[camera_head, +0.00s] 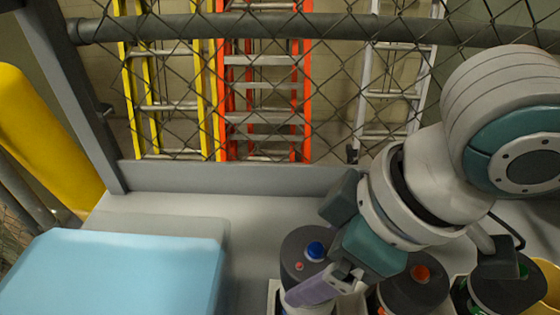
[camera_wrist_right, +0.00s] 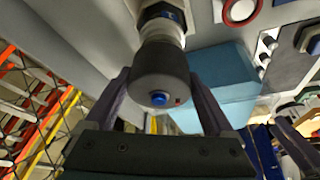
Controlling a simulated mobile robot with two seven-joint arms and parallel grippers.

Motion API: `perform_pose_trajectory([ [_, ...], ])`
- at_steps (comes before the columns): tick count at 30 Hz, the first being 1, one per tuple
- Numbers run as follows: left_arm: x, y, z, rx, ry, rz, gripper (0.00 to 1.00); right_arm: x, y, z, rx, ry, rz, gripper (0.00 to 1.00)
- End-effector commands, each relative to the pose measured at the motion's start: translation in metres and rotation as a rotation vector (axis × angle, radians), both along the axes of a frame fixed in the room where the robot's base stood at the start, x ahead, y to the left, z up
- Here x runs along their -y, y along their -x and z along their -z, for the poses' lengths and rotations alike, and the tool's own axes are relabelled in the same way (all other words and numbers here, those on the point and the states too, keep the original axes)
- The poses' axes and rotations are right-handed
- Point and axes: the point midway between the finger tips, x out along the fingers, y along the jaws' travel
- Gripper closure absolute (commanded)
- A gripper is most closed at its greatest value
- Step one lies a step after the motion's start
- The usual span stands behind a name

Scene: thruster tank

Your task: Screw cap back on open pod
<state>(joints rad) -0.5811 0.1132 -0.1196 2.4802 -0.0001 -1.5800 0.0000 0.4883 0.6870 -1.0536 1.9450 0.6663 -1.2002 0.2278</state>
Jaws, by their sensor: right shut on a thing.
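My right gripper (camera_head: 318,287) comes in from the right in the head view. It is shut on a dark round cap (camera_head: 303,250) with a blue knob and a small red dot on top. In the wrist view the fingers of my right gripper (camera_wrist_right: 160,105) lie on both sides of the same cap (camera_wrist_right: 158,75). A pale cylinder (camera_wrist_right: 163,25) with a blue band lies in line with the cap; whether the cap is threaded on it I cannot tell. My left gripper does not show in the head view.
A dark-topped pod with an orange knob (camera_head: 415,292) and one with a green knob (camera_head: 500,292) stand to the right. A light blue block (camera_head: 110,275) fills the lower left. A grey ledge and a wire fence lie behind, with ladders (camera_head: 265,90) beyond.

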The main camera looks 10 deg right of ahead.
Motion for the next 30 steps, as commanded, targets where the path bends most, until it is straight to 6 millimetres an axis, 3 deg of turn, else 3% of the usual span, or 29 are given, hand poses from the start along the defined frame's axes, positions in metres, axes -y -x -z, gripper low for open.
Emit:
perform_pose_trajectory([
  [30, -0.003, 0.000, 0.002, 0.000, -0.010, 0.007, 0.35, 0.000, 0.000, 0.012, 0.000, 0.000, -0.001, 0.76],
])
